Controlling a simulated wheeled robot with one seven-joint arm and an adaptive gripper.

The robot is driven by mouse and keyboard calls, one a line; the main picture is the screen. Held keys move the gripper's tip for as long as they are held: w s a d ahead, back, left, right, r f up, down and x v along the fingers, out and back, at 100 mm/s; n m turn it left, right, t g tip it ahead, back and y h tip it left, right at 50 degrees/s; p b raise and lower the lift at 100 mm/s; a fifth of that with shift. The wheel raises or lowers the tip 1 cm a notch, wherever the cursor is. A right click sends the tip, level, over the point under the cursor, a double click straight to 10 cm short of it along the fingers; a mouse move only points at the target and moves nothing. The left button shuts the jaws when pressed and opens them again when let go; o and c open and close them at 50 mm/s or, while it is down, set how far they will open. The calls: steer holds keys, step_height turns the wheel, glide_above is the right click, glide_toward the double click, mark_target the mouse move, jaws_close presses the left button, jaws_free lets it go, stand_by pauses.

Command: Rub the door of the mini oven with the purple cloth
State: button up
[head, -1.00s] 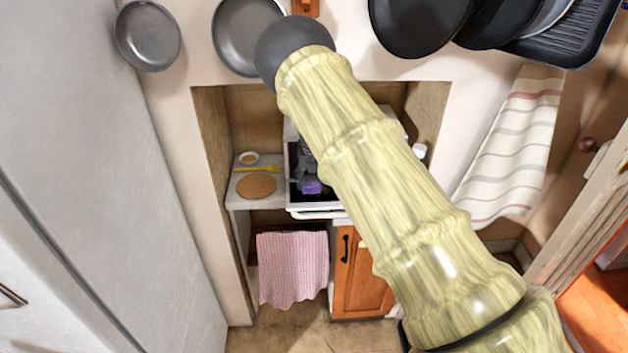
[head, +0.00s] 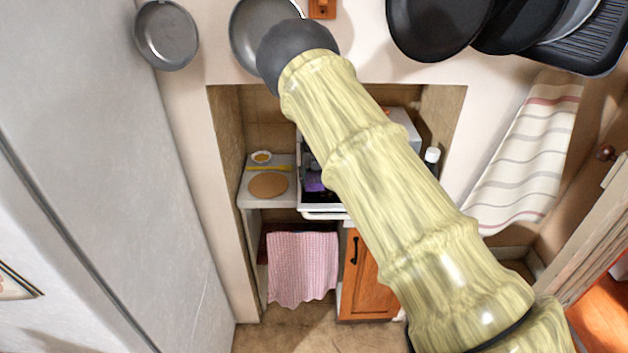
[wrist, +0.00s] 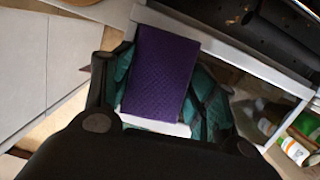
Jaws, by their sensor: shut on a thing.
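The purple cloth (wrist: 158,72) fills the middle of the wrist view, between the green fingers of my gripper (wrist: 165,90), which is shut on it. My arm hides much of the mini oven (head: 404,122) and most of my gripper. I cannot tell whether the cloth touches the door.
Left of the oven is a counter (head: 248,193) with a round brown board (head: 268,185) and a small bowl (head: 261,157). A pink towel (head: 302,268) hangs below, beside a wooden cabinet door (head: 366,282). The niche walls enclose both sides. Pans hang above.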

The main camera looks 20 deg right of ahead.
steer(key=shift+w+d+r, duration=0.1)
steer(key=shift+w+r, duration=0.05)
steer(key=shift+r, duration=0.65)
steer(key=shift+w+r, duration=0.2)
steer(key=shift+r, duration=0.55)
steer(key=shift+w+d+r, duration=0.1)
steer(key=shift+w+r, duration=0.05)
steer(key=shift+r, duration=0.65)
steer(key=shift+r, duration=0.1)
steer(key=shift+w+d+r, duration=0.1)
steer(key=shift+w+r, duration=0.1)
steer(key=shift+r, duration=0.55)
steer(key=shift+w+r, duration=0.2)
steer(key=shift+r, duration=0.5)
steer(key=shift+r, duration=0.15)
steer(key=shift+f+t+b, duration=0.3)
steer(key=shift+f+b, duration=0.1)
steer(key=shift+f, duration=0.15)
steer(key=shift+s+a+f+t+b, duration=0.25)
steer(key=shift+s+f+t+b, duration=0.2)
steer(key=shift+s+b, duration=0.4)
steer(key=shift+s+a+f+t+h+b, duration=0.15)
steer(key=shift+s+f+t+h+b, duration=0.25)
steer(key=shift+f+b, duration=0.65)
steer(key=shift+s+r+t, duration=0.25)
steer(key=shift+r, duration=0.05)
